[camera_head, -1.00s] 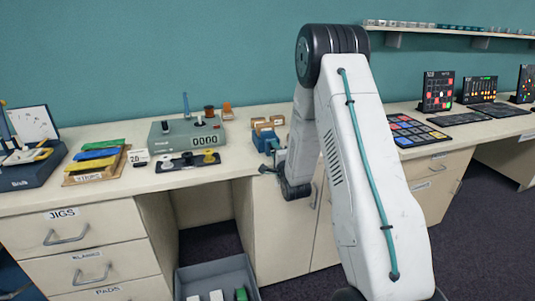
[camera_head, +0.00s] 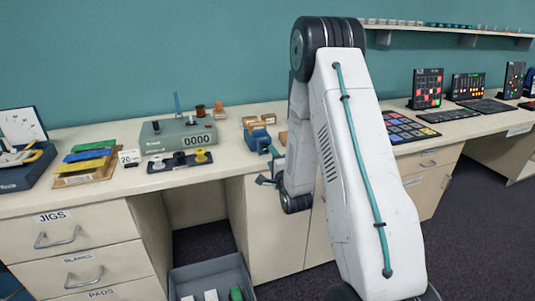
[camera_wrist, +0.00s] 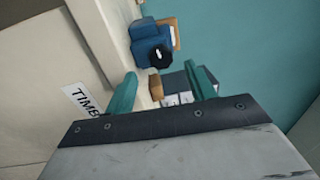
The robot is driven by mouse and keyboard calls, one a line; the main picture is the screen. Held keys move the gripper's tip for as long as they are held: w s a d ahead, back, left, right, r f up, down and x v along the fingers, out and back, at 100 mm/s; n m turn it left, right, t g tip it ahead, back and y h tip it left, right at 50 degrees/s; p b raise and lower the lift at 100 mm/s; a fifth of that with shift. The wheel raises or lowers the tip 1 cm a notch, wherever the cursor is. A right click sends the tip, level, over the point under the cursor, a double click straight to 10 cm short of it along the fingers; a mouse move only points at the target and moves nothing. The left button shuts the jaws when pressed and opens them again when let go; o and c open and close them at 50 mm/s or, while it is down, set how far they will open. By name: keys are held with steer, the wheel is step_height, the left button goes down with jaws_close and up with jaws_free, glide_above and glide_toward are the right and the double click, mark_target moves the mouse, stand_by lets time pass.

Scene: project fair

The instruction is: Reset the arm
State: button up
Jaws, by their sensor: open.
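My white arm with a teal cable stands in front of the bench in the head view, folded at a high black elbow. My gripper's two teal fingers (camera_wrist: 163,90) are apart in the wrist view, with nothing held between them. In the head view the gripper is mostly hidden behind the arm; a dark part of it shows by the bench's front edge, below a blue device (camera_head: 257,140). The blue device also shows in the wrist view (camera_wrist: 146,48), beyond the fingers. A brown block (camera_wrist: 155,85) and a grey unit appear between and behind the fingers.
The bench top (camera_head: 215,165) holds a grey counter box (camera_head: 178,135), a black strip with spools (camera_head: 180,161), coloured bars (camera_head: 88,155) and a dark case at left. Keypads (camera_head: 408,127) stand right. A grey bin (camera_head: 208,272) is on the floor below.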

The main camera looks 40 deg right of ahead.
steer(key=shift+s+a, duration=0.25)
steer(key=shift+s, duration=0.45)
